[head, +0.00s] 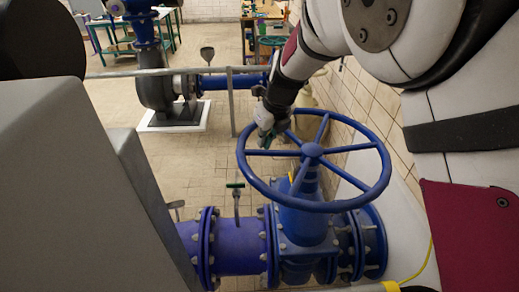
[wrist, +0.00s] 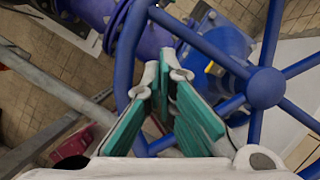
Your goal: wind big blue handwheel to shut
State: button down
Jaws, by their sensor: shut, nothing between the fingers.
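The big blue handwheel (head: 312,150) lies roughly level on top of a blue valve (head: 303,222), with several spokes running from its hub to its rim. In the wrist view its hub (wrist: 265,88) is right of my fingers and the rim curves past on their left. My gripper (head: 266,134) is at the far left part of the wheel. In the wrist view my gripper (wrist: 164,76) is shut with nothing between its teal-padded fingers. The fingers point in between rim and hub, close to the rim and a spoke. Whether they touch the wheel I cannot tell.
A grey rail (head: 230,95) stands behind the wheel. A tiled wall (head: 372,105) is close on the right. Open tiled floor lies behind left.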

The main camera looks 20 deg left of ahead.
jog(key=shift+v, duration=1.2)
jog(key=c, duration=2.1)
grip_release()
jog(key=shift+r, duration=0.2)
jog(key=o, duration=0.8)
jog(key=shift+s+d+r, duration=0.1)
jog(key=shift+s+d, duration=0.05)
jog(key=shift+c, duration=0.2)
jog(key=n+g+h+b, duration=0.2)
jog(key=n+h+b, duration=0.1)
jog(key=n+h, duration=0.55)
send_near(327, 203)
jog(key=shift+n+y, duration=0.25)
jog(key=p+x, duration=0.1)
jog(key=x, duration=0.8)
jog(key=shift+d+f+p, duration=0.25)
jog(key=shift+d+p, duration=0.05)
jog(key=shift+p, duration=0.1)
grip_shut()
